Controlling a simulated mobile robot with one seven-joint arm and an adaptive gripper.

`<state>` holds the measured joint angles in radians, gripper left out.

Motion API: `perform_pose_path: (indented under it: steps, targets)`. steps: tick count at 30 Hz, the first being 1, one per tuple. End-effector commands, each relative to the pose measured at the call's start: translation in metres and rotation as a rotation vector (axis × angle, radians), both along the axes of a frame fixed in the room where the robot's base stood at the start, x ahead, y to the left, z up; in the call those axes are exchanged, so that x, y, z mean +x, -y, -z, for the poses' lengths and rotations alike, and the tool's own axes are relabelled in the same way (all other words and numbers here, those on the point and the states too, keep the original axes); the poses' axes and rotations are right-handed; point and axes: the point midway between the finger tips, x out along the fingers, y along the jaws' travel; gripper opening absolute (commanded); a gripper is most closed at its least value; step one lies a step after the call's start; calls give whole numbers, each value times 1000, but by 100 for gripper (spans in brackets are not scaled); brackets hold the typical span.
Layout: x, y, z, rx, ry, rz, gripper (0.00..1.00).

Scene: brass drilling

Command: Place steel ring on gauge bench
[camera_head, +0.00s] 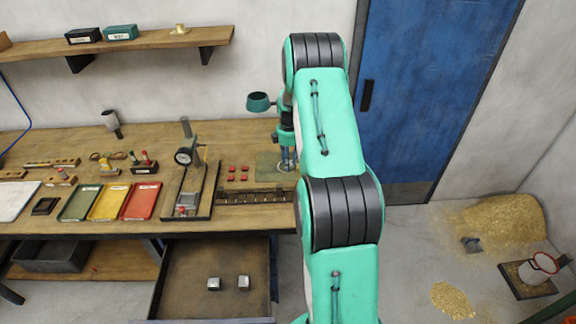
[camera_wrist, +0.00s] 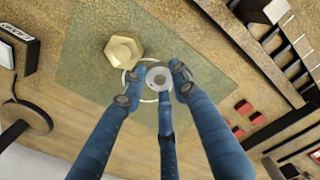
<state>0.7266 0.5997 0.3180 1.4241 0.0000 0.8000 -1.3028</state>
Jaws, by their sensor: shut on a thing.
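The steel ring (camera_wrist: 159,77) is a pale grey disc with a centre hole, pinched between the blue fingertips of my gripper (camera_wrist: 157,83). It is over a white circle drawn on the green mat (camera_wrist: 95,70); I cannot tell whether it touches the mat. In the head view my gripper (camera_head: 287,158) points down at the mat's right part (camera_head: 266,166), and the ring is too small to make out. The gauge bench (camera_head: 206,196), a dark base with a dial gauge (camera_head: 184,156), stands on the worktable left of the mat.
A brass hex nut (camera_wrist: 123,51) is beside the ring on the mat. Several red pieces (camera_head: 238,174) and a slotted dark rack (camera_head: 255,196) lie near the gauge bench. Green, yellow and red trays (camera_head: 109,203) are further left. An open drawer (camera_head: 215,260) sits below the tabletop.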

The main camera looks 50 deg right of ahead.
Motion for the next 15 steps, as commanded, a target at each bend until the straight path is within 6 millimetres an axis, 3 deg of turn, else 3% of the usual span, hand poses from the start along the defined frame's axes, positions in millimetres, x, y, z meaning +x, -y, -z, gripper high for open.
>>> perform_pose_path:
  steps: [15]
  targets:
    - [13,11,8,2,-1,0,0]
